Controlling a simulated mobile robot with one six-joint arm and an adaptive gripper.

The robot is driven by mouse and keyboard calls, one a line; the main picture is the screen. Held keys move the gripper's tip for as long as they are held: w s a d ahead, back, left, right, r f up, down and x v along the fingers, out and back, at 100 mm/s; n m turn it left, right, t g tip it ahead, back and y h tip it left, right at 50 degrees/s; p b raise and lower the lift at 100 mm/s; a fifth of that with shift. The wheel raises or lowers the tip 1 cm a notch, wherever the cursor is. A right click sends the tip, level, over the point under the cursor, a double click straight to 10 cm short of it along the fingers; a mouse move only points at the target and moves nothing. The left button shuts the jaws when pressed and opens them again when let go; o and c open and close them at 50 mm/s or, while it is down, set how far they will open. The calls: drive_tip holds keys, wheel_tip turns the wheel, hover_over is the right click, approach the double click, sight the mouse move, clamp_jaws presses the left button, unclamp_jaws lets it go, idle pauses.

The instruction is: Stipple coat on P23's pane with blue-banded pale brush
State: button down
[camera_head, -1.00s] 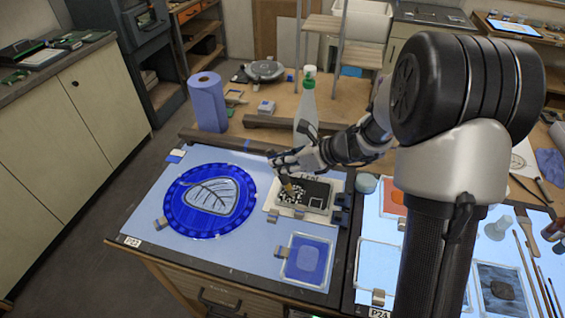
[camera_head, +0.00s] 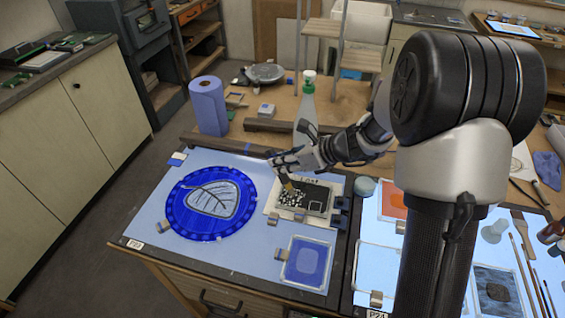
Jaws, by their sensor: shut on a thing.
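My gripper (camera_head: 285,164) is shut on a slim brush (camera_head: 287,184) above the left part of a small dark pane (camera_head: 316,193). The brush points down, and its tip is at or just above the pane; I cannot tell if it touches. Its blue band is not distinct. Pale speckles cover the pane's left part, while its right part is plain dark. The pane lies on a pale board on the blue-lit table top (camera_head: 150,225), whose front left corner carries a P23 label (camera_head: 134,244).
A round blue plate with a leaf (camera_head: 184,221) lies left of the pane. A blue square sample (camera_head: 304,264) lies in front. A spray bottle (camera_head: 304,124) and a blue roll (camera_head: 208,104) stand behind. Several brushes (camera_head: 527,262) lie at the right.

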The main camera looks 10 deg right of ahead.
drive_tip(key=shift+r, duration=0.1)
drive_tip(key=s+d, duration=0.2)
drive_tip(key=d, duration=0.4)
drive_tip(key=shift+s+d+p, duration=0.15)
drive_tip(key=shift+s+p, duration=0.05)
drive_tip(key=shift+p, duration=0.25)
idle(0.3)
drive_tip(key=shift+f+b, duration=0.55)
drive_tip(key=shift+f, duration=0.25)
drive_tip(key=shift+f, duration=0.35)
idle(0.6)
drive_tip(key=shift+r, duration=0.1)
wheel_tip(320, 180, up, 2)
drive_tip(key=shift+r+p, duration=0.1)
drive_tip(key=shift+p, duration=0.7)
